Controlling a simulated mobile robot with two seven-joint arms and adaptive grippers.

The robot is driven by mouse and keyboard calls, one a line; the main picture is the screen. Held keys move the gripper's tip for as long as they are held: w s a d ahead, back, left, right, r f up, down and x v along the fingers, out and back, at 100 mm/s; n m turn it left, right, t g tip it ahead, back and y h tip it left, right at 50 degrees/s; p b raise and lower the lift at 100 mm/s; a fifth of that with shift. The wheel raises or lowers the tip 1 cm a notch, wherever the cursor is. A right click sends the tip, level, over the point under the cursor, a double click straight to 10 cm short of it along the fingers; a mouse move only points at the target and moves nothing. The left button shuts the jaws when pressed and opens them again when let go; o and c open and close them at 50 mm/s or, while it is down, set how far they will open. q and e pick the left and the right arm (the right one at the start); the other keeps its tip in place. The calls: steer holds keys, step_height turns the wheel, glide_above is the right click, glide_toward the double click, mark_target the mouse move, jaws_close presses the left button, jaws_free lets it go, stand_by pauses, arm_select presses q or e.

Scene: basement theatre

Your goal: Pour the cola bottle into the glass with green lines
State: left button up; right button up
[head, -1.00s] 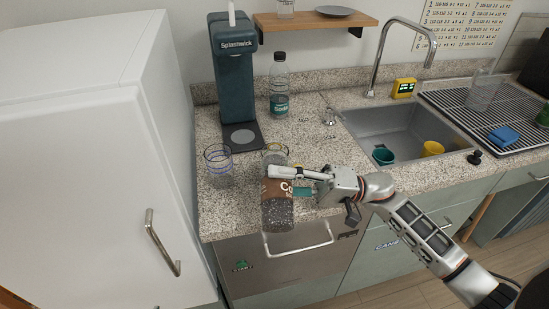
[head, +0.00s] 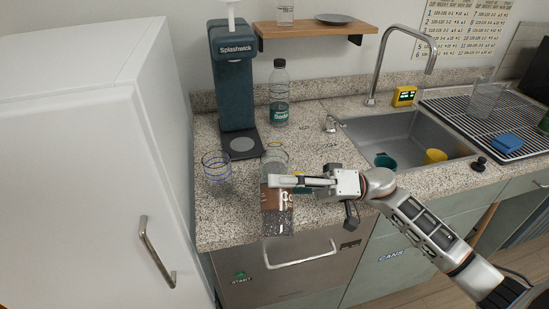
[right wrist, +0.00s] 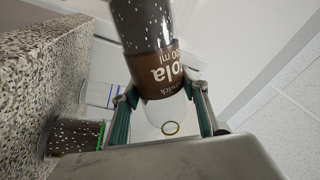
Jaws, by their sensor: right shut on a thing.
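The cola bottle (head: 277,220) has a brown label and dark, speckled cola in its lower part; its upper part is clear. My left gripper is out of view.
A clear glass with blue lines (head: 216,169) stands left of the bottle. Behind are a dark dispenser (head: 233,80) and a soda bottle (head: 279,95). The sink (head: 400,135) is to the right, the white fridge (head: 85,160) to the left.

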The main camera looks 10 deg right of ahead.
steer(key=n, duration=0.1)
steer(key=w+f+n+b, duration=0.1)
steer(key=n+g+b, duration=0.1)
steer(key=n, duration=0.1)
steer(key=shift+w+d+f+h, duration=0.2)
steer(key=shift+w+f+h, duration=0.1)
steer(key=shift+f, duration=0.1)
steer(key=shift+s+r+n+g+p, duration=0.1)
steer(key=shift+r+n+g+p, duration=0.4)
steer(key=shift+n, duration=0.7)
steer(key=shift+s+r+n+h, duration=0.1)
steer(key=shift+r+n+h, duration=0.1)
steer(key=shift+n, duration=0.35)
steer(key=shift+s+r+n+h, duration=0.1)
steer(key=shift+n+h, duration=0.1)
steer(key=shift+n, duration=0.35)
steer(key=shift+w+r+n+p, duration=0.1)
steer(key=shift+r+n+p, duration=0.25)
steer(key=shift+r+n, duration=0.25)
steer(key=shift+f+n+h, duration=0.1)
steer(key=shift+n+h, duration=0.2)
steer(key=shift+n, duration=0.1)
steer(key=shift+a+f+n+b, duration=0.1)
steer(key=shift+f+n+b, duration=0.2)
steer(key=shift+f+b, duration=0.2)
steer(key=shift+f+n, duration=0.4)
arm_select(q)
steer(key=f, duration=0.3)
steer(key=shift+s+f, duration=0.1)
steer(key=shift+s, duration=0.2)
